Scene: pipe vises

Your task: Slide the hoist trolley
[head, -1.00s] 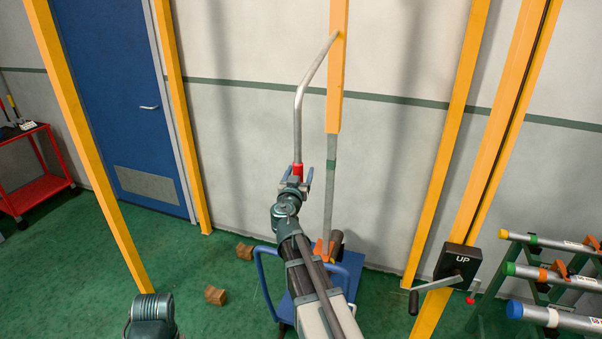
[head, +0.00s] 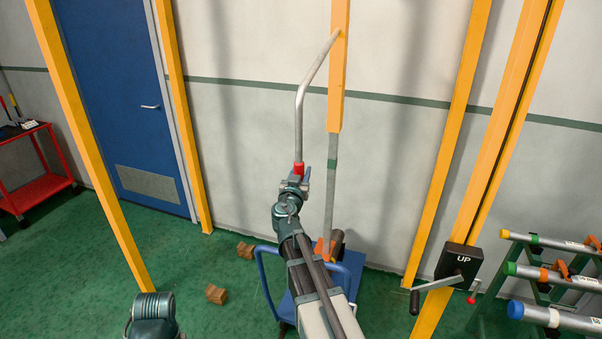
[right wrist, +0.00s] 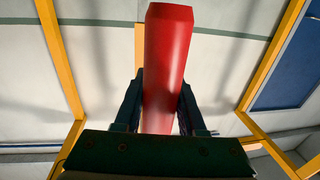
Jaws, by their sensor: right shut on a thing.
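A bent grey rod (head: 300,100) slopes down from an orange vertical beam (head: 337,85) that hangs in front of the wall. The rod ends in a red grip (head: 298,168). My right gripper (head: 296,181) is shut on this red grip. In the right wrist view the red grip (right wrist: 167,50) stands up between the two fingers of my right gripper (right wrist: 160,92). The trolley's top is out of view above. My left gripper is not in view.
Yellow gantry posts (head: 90,150) stand at left and right. A crank box marked UP (head: 458,261) is on the right post. A blue cart (head: 353,262) stands below the beam. Wooden blocks (head: 216,294), a red shelf cart (head: 38,190) and a pipe rack (head: 555,265) are around.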

